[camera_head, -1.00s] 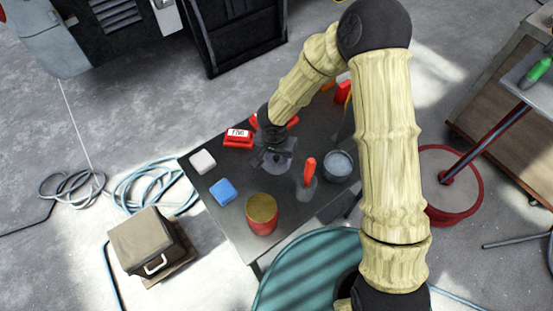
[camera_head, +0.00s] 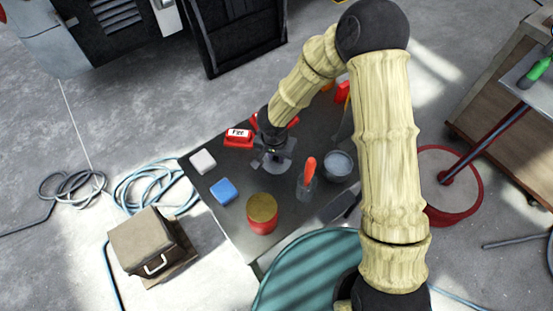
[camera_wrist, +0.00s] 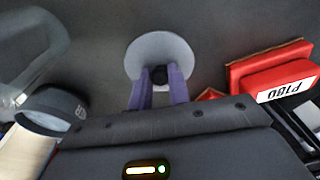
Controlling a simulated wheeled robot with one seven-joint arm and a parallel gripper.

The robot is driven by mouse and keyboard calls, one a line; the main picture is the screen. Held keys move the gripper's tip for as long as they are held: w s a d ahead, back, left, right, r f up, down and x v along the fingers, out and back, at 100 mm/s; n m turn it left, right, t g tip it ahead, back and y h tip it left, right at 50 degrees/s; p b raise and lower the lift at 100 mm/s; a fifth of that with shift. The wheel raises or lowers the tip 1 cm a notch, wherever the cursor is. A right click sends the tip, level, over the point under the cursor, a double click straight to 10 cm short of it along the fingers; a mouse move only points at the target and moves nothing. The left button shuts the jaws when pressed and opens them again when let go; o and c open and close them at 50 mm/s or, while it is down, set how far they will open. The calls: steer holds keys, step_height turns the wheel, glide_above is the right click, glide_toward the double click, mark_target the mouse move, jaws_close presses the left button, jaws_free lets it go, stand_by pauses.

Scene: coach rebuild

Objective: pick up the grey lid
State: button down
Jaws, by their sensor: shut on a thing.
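The grey lid (camera_wrist: 147,44) is a round, pale grey disc with a dark knob in its middle, at the top centre of the wrist view. My gripper (camera_wrist: 160,74) has its two purple fingers closed around the knob. In the head view, my gripper (camera_head: 274,150) is over the dark table, with the grey lid (camera_head: 276,167) just below it. The wrist partly covers the lid there. I cannot tell whether the lid touches the tabletop or is slightly above it.
The dark table (camera_head: 235,172) also bears a red labelled box (camera_head: 238,138), a white block (camera_head: 203,161), a blue block (camera_head: 223,191) and a red can (camera_head: 262,214). A cup with an orange-handled tool (camera_head: 308,180) and a grey pot (camera_head: 338,164) stand close right.

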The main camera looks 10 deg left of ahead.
step_height(320, 180, up, 10)
stand_by(0.6)
stand_by(0.4)
